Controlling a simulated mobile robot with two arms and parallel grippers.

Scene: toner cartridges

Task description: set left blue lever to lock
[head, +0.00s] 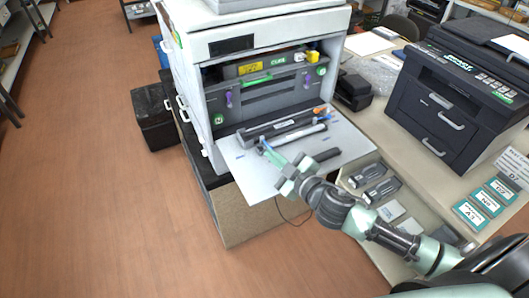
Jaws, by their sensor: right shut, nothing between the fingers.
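The open printer (262,75) stands at the centre. In its opening, a blue-purple lever (229,98) sits upright at the left of the dark inner panel. A second similar lever (307,83) is at the right of that panel. My right gripper (266,149) is shut and empty. Its fingers point up-left over the front door, below and to the right of the left lever and apart from it. Small blue parts show near the fingertips, but I cannot tell what they belong to. My left gripper is not in view.
The lowered door (246,181) carries long dark cartridges (290,125) with an orange part at the right end. A dark printer (450,105) stands at the right. A black bin (153,118) is on the floor at left.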

